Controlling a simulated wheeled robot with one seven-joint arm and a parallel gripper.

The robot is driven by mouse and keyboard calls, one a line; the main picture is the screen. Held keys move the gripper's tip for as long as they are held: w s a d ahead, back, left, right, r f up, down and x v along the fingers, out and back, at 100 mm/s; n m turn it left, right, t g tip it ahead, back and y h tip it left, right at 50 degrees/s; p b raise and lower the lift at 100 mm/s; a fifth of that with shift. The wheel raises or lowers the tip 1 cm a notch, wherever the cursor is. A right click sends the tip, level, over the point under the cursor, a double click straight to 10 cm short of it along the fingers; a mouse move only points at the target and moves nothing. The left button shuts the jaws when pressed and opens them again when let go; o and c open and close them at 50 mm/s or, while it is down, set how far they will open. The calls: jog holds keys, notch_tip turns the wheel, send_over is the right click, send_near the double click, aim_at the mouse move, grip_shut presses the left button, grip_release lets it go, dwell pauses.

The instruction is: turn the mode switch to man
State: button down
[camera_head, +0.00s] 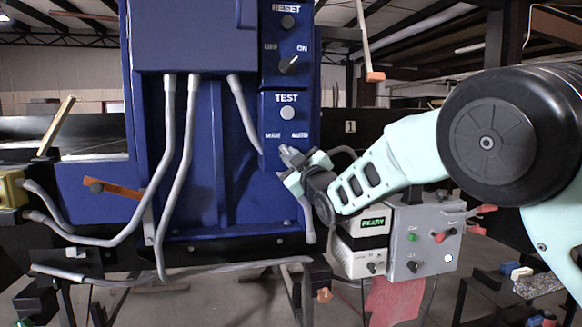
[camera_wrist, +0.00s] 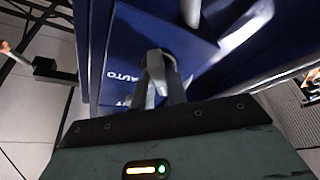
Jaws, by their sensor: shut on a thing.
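The mode switch is on the lower blue control panel (camera_head: 299,138), under the white TEST button (camera_head: 288,112) and the MAN and AUTO labels. MAN is on the left and AUTO on the right. My gripper (camera_head: 292,158) reaches in from the right, and its fingers cover the switch in the head view. In the wrist view, my gripper (camera_wrist: 163,78) is shut on the dark knob of the mode switch (camera_wrist: 154,59). The AUTO label (camera_wrist: 124,75) appears upside down beside it. The fingers hide much of the knob, so I cannot tell its setting.
Above are an OFF/ON switch (camera_head: 288,65) and a RESET button (camera_head: 288,21). Grey conduits (camera_head: 180,150) run down the blue housing. A white box reading READY (camera_head: 362,224) and a grey control box (camera_head: 428,225) stand below my arm.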

jog(key=shift+f+n, duration=0.1)
jog(key=shift+n, duration=0.6)
jog(key=shift+g+b, duration=0.3)
jog(key=shift+g, duration=0.1)
jog(key=c, duration=1.4)
grip_release()
jog(key=b+v, duration=0.4)
jog(key=v, duration=1.3)
jog(key=shift+d+f, duration=0.15)
jog(key=shift+f, duration=0.1)
